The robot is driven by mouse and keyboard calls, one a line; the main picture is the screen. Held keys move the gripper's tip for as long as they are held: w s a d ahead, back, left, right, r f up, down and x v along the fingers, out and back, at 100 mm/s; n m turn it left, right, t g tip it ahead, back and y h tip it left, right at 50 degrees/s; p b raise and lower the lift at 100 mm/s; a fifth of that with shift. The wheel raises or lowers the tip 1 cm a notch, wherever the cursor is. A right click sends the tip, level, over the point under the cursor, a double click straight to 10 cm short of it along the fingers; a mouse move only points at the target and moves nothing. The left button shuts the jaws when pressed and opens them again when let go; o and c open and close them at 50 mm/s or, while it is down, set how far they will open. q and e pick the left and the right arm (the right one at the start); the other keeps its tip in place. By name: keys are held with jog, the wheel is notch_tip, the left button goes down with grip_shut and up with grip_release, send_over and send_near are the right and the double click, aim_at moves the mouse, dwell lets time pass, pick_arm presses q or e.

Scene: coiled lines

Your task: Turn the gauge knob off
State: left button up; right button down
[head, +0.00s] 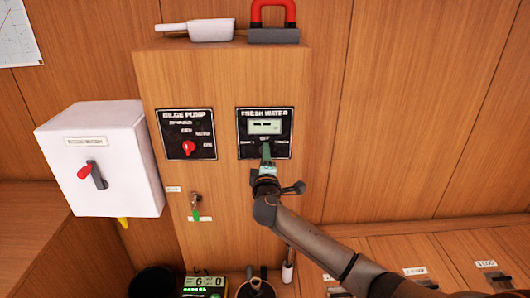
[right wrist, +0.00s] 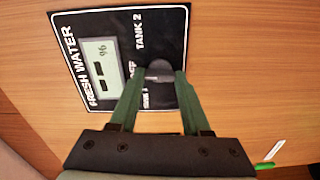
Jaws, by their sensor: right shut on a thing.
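The fresh water gauge panel (head: 283,143) is a black plate on the front of the wooden column, and it fills the upper left of the right wrist view (right wrist: 75,25). Its pale display (right wrist: 101,65) shows dashes and a percent sign. The dark round gauge knob (right wrist: 156,66) lies beside the labels TANK 2, OFF, partly covered, and TANK 1. My right gripper (head: 265,158) is at the lower part of the panel. In the right wrist view its green fingers (right wrist: 160,76) are shut on the knob's grip. The knob's pointing direction is unclear. My left gripper is out of view.
The bilge pump panel (head: 203,150) with a red knob is left of the gauge. A white box (head: 100,160) with a red-handled switch juts out further left. A small brass tap (head: 195,200) sits below.

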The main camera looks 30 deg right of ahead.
jog(key=shift+n+p, duration=0.3)
jog(key=shift+n, duration=0.2)
jog(key=shift+c, duration=1.8)
grip_release()
jog(key=v, duration=1.2)
jog(key=shift+s+a+b, duration=0.2)
jog(key=shift+b, duration=0.15)
